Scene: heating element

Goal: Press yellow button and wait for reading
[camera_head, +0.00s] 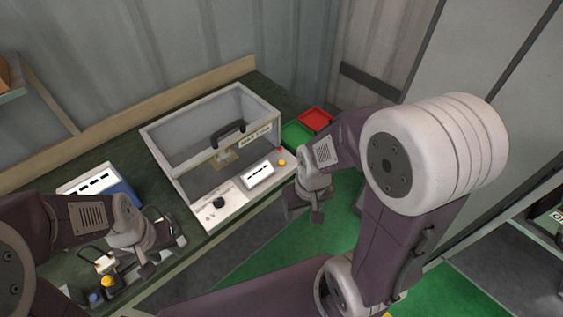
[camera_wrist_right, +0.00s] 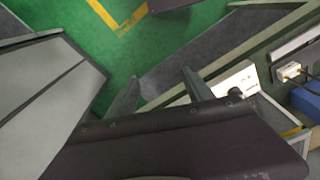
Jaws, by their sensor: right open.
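The yellow button (camera_head: 282,162) is on the white front panel of the test box (camera_head: 212,204), near its right end, just below a small red button or light. A white display module (camera_head: 258,175) with dark marks sits left of it; its reading is too small to make out. My right gripper (camera_head: 307,207) is to the right of and nearer than the button, off the bench edge and apart from the panel. In the right wrist view its two fingers (camera_wrist_right: 160,92) are apart with nothing between them. My left gripper (camera_head: 155,262) is over the left part of the bench; its jaw opening is unclear.
The box has a clear lid with a black handle (camera_head: 229,134). A blue-white meter (camera_head: 102,184) and small parts crowd the bench's left. Green floor lies below.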

